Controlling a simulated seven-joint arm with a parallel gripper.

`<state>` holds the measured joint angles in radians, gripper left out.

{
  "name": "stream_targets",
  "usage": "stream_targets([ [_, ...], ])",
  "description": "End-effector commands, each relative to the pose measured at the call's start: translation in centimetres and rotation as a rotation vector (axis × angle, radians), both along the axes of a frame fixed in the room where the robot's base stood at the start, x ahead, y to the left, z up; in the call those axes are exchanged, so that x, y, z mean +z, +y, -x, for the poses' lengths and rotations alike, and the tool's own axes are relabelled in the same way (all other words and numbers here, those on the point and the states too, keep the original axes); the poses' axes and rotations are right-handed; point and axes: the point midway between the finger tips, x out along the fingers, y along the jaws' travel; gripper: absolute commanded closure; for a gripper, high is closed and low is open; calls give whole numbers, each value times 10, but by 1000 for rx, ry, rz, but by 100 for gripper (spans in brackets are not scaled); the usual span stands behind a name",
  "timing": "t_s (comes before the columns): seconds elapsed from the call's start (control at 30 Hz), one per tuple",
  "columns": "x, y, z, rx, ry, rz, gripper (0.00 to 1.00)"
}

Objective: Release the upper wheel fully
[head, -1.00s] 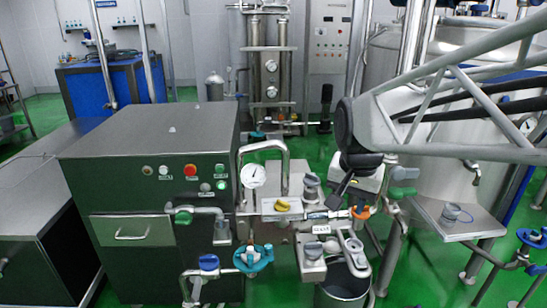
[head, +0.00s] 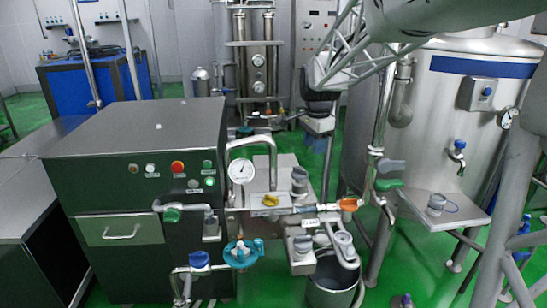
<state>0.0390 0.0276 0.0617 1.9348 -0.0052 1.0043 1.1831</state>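Two grey knobs sit one above the other on the valve assembly: an upper one (head: 299,181) and a lower one (head: 303,245). A teal handwheel (head: 242,253) is lower left of them. No label in the head view shows which part is the upper wheel. My gripper (head: 325,160) hangs below the dark wrist joint, above and behind the valves in the picture. It appears apart from the knobs and the orange handle (head: 348,204). Its fingers are small and unclear, so I cannot tell whether they are open or shut.
A pressure gauge (head: 241,170) and a yellow handle (head: 270,200) are left of the upper knob. A green handle (head: 388,184) stands to the right, before a large steel tank (head: 455,115). A steel bucket (head: 333,280) is below. A dark cabinet (head: 135,150) fills the left.

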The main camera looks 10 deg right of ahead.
Motion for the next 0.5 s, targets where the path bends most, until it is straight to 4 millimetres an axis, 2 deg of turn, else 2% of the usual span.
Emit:
stream_targets([
  [0.1,-9,-3,-30,-82,10,-10,61],
  [0.5,-45,-13,-126,-371,36,-37,61],
])
